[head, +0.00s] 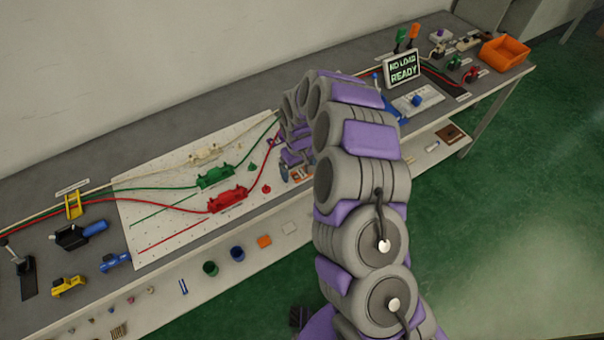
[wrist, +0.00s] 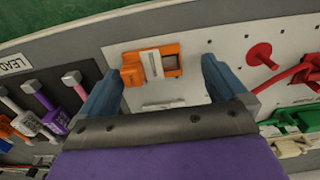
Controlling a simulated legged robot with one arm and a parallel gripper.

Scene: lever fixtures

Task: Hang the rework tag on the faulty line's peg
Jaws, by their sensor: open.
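An orange piece with a white strip, possibly the rework tag (wrist: 150,66), lies on the white board between the fingertips of my gripper (wrist: 161,70) in the wrist view. The blue-grey fingers are spread apart and I see no grip on it. A red peg (wrist: 262,54) stands to the right of the fingers; it also shows in the head view (head: 266,189). A green peg (head: 252,168) is farther back. The red connector (head: 228,200), green connector (head: 215,176) and cream connector (head: 204,155) sit on their cables. Which line is faulty I cannot tell.
A display (head: 402,68) reads "NO LOAD READY". An orange bin (head: 504,53) stands at the far right end of the bench. Coloured leads (wrist: 58,120) lie left of my gripper in the wrist view. Cables cross the white pegboard (head: 150,215). A lower shelf holds several small items.

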